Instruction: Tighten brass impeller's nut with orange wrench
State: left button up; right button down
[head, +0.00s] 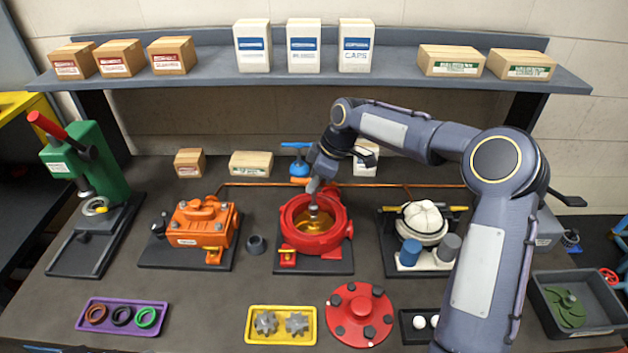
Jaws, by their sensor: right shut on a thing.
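The brass impeller (312,239) sits inside the round red pump housing (288,217), which stands on a dark base plate in the middle of the bench. A grey shaft end with what looks like the nut (313,211) stands up at its centre. My right gripper (316,182) comes down from above, over the centre of the housing. It is shut on the orange wrench (301,181), of which only a short orange piece shows at the fingers. I cannot tell whether the wrench touches the nut. My left gripper is not in view.
A red cover (340,322) with dark knobs lies in front of the housing, beside a yellow tray (252,338) of grey gears. An orange pump (199,231) stands left and a white pump (424,222) right. A blue valve (298,167) and copper pipe (240,185) are behind.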

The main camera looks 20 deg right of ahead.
jog(key=shift+f+b, duration=0.8)
jog(key=shift+f, duration=0.3)
